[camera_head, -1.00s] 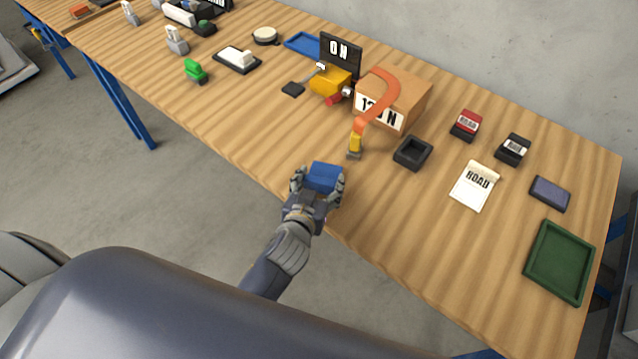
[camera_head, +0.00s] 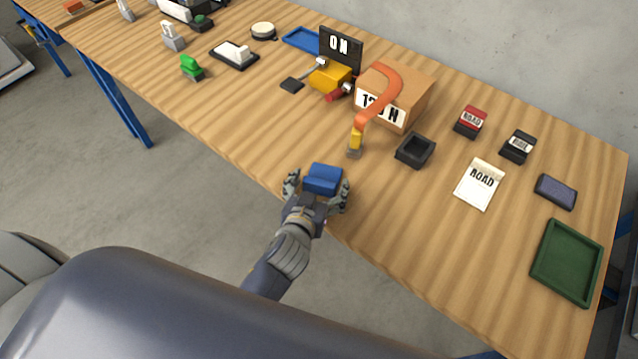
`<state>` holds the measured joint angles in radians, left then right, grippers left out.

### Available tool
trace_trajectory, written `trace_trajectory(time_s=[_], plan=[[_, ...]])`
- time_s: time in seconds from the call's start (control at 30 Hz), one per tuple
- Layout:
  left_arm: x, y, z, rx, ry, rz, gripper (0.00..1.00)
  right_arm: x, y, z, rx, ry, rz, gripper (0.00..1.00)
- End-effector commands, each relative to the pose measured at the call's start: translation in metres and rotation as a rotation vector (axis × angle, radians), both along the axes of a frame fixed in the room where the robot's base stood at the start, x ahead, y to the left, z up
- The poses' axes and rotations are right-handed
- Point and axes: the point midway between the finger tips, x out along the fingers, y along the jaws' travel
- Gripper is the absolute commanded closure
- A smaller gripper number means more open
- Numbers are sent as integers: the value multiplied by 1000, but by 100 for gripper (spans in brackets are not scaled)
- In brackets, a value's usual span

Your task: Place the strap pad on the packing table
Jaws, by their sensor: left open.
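A blue block-like pad (camera_head: 323,179), seemingly the strap pad, rests near the front edge of the wooden packing table (camera_head: 430,255). My left gripper (camera_head: 319,190) is open around it, with one finger on each side and gaps between the fingers and the pad. The gripper's palm is just in front of the pad, over the table edge. The pad's underside is hidden. My right gripper is not in view.
Behind the pad stand a cardboard box with an orange strap (camera_head: 405,95), a yellow device (camera_head: 330,77) and a black open tray (camera_head: 415,150). A white card (camera_head: 479,184), dark blue block (camera_head: 555,191) and green tray (camera_head: 566,262) lie right. The table's front left is clear.

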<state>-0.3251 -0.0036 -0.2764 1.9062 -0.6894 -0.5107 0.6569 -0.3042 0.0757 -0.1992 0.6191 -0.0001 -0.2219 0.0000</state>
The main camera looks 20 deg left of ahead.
Motion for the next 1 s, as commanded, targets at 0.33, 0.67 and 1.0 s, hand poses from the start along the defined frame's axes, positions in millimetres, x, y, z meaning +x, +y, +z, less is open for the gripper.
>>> trace_trajectory(time_s=[0.33, 0.67, 1.0], plan=[[-27, -1, 13, -3, 2, 1, 14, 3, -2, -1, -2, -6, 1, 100], [-83, -3, 37, -2, 1, 1, 14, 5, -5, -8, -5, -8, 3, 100], [-109, -5, 49, 0, -1, 0, 14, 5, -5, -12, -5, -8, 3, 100]])
